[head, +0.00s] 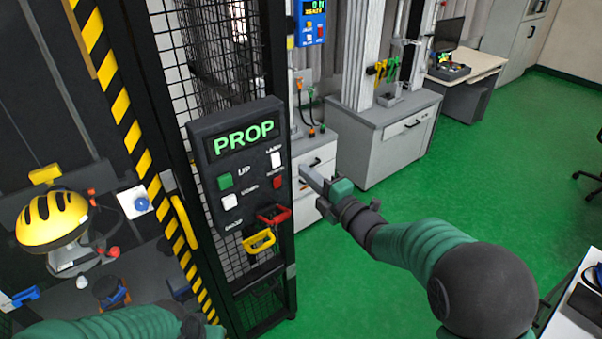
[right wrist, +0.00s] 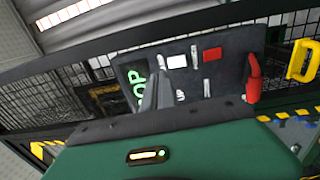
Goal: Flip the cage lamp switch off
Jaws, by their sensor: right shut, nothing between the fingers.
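The dark control panel (head: 240,220) on the cage front has a lit green PROP display (head: 243,138). The white lamp switch (head: 276,159) sits at its upper right under the LAMP label; it also shows in the right wrist view (right wrist: 177,61). I cannot tell which way it is tipped. My right gripper (head: 312,178) is shut and empty, just right of the panel and apart from the switch in the head view. Its grey fingers (right wrist: 157,92) point toward the panel in the right wrist view. My left arm shows at the bottom left; its fingers are not clear.
Close to the switch are a red button (head: 278,182), a green UP button (head: 225,181) and a white button (head: 229,201). Red (head: 273,215) and yellow (head: 258,241) handles stick out below. A yellow helmet (head: 50,218) is at left. Green floor is open at right.

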